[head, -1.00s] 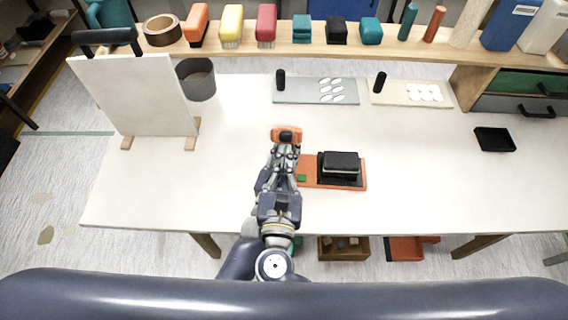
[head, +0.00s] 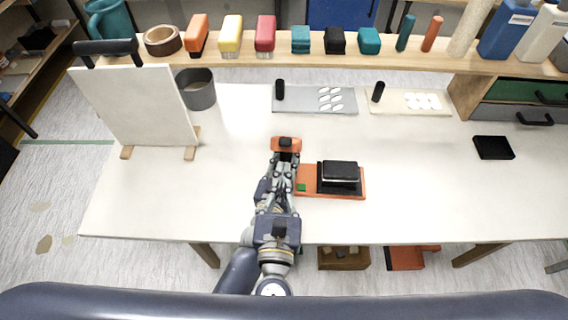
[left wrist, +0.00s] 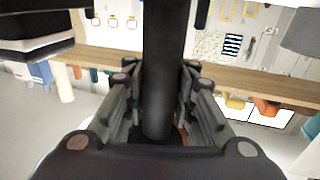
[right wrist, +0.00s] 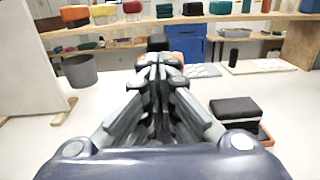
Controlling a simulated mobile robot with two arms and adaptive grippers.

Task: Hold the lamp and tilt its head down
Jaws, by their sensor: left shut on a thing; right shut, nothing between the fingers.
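In the left wrist view, which looks upside down, my left gripper (left wrist: 158,80) is shut around a thick black post (left wrist: 163,40), seemingly the lamp's stem. In the head view I cannot make out the left gripper. My right gripper (head: 286,157) is shut and empty. Its fingertips (right wrist: 158,64) point at an orange-and-black piece (head: 286,144), seemingly the lamp's head; contact is unclear. That piece shows partly behind the fingers in the right wrist view (right wrist: 186,42). An orange base (head: 345,192) with a green button and a black block (head: 340,170) stands right of the right gripper.
A white board (head: 140,105) on wooden feet and a grey bin (head: 198,90) stand left. Trays with white discs (head: 312,102) (head: 390,103) lie at the back. A black tray (head: 493,147) lies right. A crowded wooden shelf (head: 270,55) runs behind. The front right table is clear.

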